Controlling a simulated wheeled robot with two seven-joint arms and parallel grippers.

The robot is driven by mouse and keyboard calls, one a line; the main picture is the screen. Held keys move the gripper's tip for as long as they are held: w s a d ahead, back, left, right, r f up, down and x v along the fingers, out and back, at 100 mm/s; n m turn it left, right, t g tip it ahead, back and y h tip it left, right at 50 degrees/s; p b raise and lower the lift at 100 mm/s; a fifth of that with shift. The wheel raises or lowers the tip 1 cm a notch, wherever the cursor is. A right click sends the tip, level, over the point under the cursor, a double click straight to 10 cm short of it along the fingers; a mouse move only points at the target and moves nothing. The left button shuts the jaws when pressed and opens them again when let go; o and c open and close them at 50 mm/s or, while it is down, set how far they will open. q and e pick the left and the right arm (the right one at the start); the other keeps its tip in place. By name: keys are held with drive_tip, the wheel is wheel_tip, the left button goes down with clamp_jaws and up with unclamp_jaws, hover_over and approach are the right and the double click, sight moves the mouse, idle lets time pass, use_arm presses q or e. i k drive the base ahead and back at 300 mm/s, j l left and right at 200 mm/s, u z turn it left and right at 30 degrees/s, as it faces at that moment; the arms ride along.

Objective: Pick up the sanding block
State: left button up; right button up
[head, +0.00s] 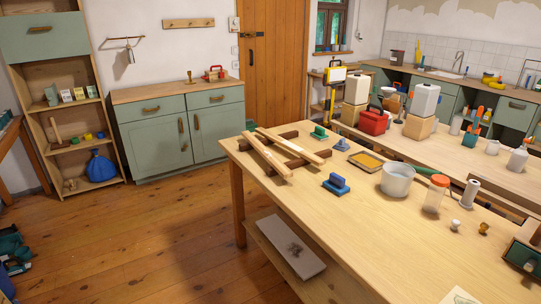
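A blue block with a raised grip (336,184) lies on the near wooden table and looks like a sanding block. A smaller green one (319,133) and a smaller blue-grey one (341,145) of similar shape lie farther back on the table. I cannot tell for certain which is the sanding block. All of them rest apart from each other on the tabletop. Neither of my grippers is in view.
On the near table (390,250), wooden bars (267,156) lie crossed at the far left, with a yellow-and-dark tray (366,161), a grey pot (397,180) and an orange-lidded jar (436,193) toward the right. The table's left front part is bare. Open floor (150,240) lies left.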

sight(336, 184)
drive_tip(key=i+j+z, duration=0.1)
drive_tip(key=z, duration=0.7)
drive_tip(key=i+j+z, duration=0.3)
drive_tip(key=j+z, duration=0.15)
drive_tip(key=j, duration=0.2)
drive_tip(key=i+j+z, duration=0.2)
drive_tip(key=j, duration=0.2)
drive_tip(key=j+z, duration=0.2)
drive_tip(key=j, duration=0.15)
drive_tip(key=i+j+z, duration=0.1)
drive_tip(key=j, duration=0.9)
drive_tip(key=i+j+z, duration=0.1)
drive_tip(key=j, duration=0.95)
drive_tip(key=i+j, duration=0.2)
drive_tip(key=j, duration=0.85)
drive_tip(key=i+j+z, duration=0.15)
drive_tip(key=j, duration=0.9)
drive_tip(key=l+z, duration=0.15)
drive_tip(key=l, duration=0.25)
